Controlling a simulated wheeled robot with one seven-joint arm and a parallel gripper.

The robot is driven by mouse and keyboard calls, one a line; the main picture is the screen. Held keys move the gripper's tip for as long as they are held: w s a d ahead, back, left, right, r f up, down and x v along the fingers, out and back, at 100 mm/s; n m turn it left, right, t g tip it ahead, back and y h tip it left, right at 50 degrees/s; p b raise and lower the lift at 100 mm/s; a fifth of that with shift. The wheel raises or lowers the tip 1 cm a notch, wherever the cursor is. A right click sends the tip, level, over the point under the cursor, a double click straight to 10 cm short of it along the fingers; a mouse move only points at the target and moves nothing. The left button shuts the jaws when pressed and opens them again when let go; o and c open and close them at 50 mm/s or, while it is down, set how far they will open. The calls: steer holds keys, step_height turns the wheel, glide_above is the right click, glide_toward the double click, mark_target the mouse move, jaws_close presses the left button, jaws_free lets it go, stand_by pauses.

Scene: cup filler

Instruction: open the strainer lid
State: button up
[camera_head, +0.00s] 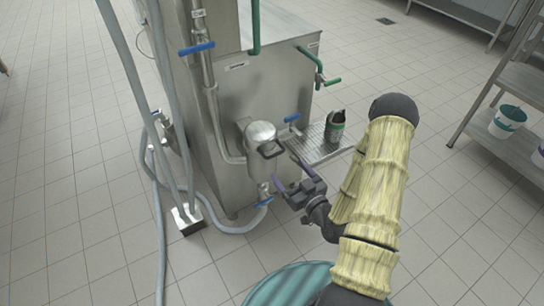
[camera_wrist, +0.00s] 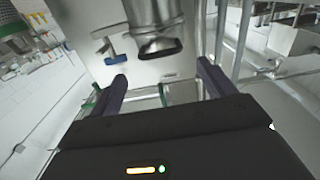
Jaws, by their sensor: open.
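The strainer (camera_head: 260,163) is a steel cylinder on the front of the steel machine. Its domed lid (camera_head: 259,131) sits down on top, and a dark loop handle (camera_head: 271,151) sticks out from its side. In the wrist view the strainer (camera_wrist: 154,14) is at the top centre, partly cut off, with the dark handle (camera_wrist: 158,47) below it. My gripper (camera_head: 283,166) is beside the strainer on its right. Its purple-grey fingers are apart and empty. In the wrist view my gripper (camera_wrist: 161,72) has the handle just ahead, roughly between the fingertips, not clasped.
Blue valve handles (camera_head: 291,118) (camera_head: 264,201) are close to the strainer. A dark green can (camera_head: 334,127) stands on a drip grate (camera_head: 314,146) to the right. Grey hoses (camera_head: 150,135) run down the left. A shelf rack (camera_head: 515,110) is at far right.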

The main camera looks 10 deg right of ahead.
mark_target(276, 155)
steer(key=b+x, duration=0.2)
steer(key=x, duration=0.8)
steer(key=shift+w+a+b, duration=0.15)
steer(key=shift+w+b, duration=0.2)
steer(key=shift+b, duration=0.05)
steer(key=shift+c, duration=0.4)
steer(key=c, duration=1)
steer(key=shift+r, duration=0.1)
